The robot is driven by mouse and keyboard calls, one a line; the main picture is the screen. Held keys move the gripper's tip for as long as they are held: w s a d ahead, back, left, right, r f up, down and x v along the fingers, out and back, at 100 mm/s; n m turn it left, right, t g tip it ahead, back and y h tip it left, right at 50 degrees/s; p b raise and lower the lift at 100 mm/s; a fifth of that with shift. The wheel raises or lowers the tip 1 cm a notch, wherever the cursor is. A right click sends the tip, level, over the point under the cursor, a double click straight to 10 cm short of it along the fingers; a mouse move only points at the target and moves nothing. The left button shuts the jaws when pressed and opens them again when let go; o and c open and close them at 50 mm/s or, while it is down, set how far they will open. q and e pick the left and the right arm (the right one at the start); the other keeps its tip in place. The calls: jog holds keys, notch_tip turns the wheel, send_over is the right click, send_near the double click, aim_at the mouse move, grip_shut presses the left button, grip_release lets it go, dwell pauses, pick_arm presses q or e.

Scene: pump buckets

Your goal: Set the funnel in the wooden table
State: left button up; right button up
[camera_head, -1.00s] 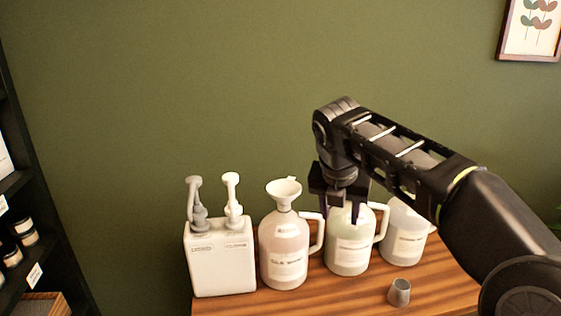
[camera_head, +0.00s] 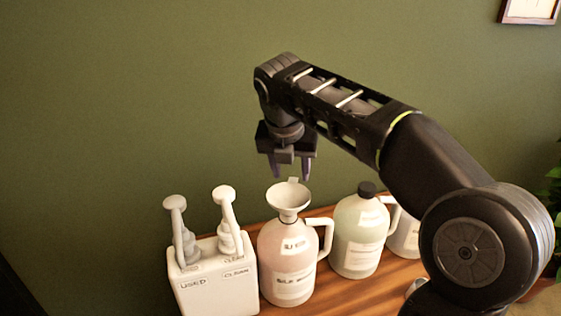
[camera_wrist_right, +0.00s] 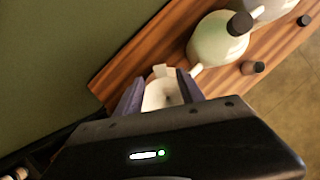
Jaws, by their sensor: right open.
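The white funnel (camera_head: 288,198) sits in the mouth of the pink jug (camera_head: 287,250) in the head view, with its small tab pointing up at the back. My right gripper (camera_head: 291,174) is open and empty just above the funnel, fingers pointing down. In the right wrist view the funnel (camera_wrist_right: 161,92) shows between the two fingers, apart from them as far as I can see. The wooden table (camera_head: 345,292) is under the jugs; its bare wood also shows in the right wrist view (camera_wrist_right: 128,72). My left gripper is not in view.
A white two-pump container (camera_head: 213,281) stands left of the pink jug. A green jug (camera_head: 358,238) with a black cap stands to the right, with a whitish jug (camera_head: 404,236) beyond it. A small cup (camera_head: 416,286) is partly hidden by my arm.

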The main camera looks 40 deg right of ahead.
aim_at(293, 182)
jog(key=shift+s, duration=0.15)
jog(key=shift+x, duration=3.9)
jog(key=shift+c, duration=0.5)
grip_shut()
